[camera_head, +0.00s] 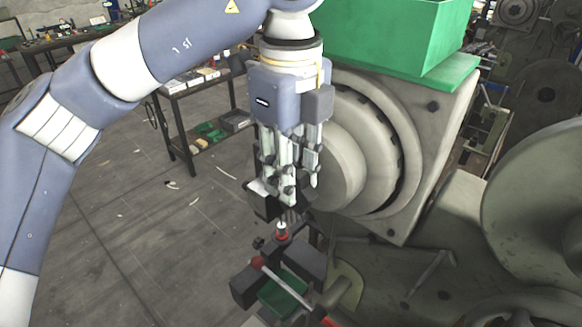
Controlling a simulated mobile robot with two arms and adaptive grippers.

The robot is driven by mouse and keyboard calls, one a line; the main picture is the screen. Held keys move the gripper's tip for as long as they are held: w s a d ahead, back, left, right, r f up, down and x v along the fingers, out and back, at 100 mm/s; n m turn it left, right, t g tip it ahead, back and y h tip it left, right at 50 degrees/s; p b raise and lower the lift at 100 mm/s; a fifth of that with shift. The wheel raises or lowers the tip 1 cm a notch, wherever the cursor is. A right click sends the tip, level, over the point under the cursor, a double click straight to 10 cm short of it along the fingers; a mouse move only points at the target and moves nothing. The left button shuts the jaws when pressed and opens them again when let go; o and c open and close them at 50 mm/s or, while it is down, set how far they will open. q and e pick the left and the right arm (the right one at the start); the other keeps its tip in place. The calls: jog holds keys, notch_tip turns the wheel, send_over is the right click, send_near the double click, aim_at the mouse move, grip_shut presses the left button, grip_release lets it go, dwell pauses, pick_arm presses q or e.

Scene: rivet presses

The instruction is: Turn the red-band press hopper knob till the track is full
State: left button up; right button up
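My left gripper (285,190) points straight down near the middle of the head view, in front of a pale round drum on a press. Its fingers hang close together, and I cannot tell whether they are open or shut on something. Dark parts sit right at and below the fingertips. Just under them is a small upright part with a red band (281,232). A green hopper-like box (385,35) sits on top of the press body (440,115), behind the gripper. I cannot make out a hopper knob or the track. My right gripper is not in view.
Below the gripper are black blocks (303,262), a small green tray (283,298) and a rod with a dark red ball end (257,262). Large grey machinery (535,205) fills the right. A dark cart (205,155) stands behind. Floor on the left is mostly open.

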pick_arm(q)
jog(key=shift+f, duration=0.1)
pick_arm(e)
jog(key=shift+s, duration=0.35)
pick_arm(q)
grip_shut()
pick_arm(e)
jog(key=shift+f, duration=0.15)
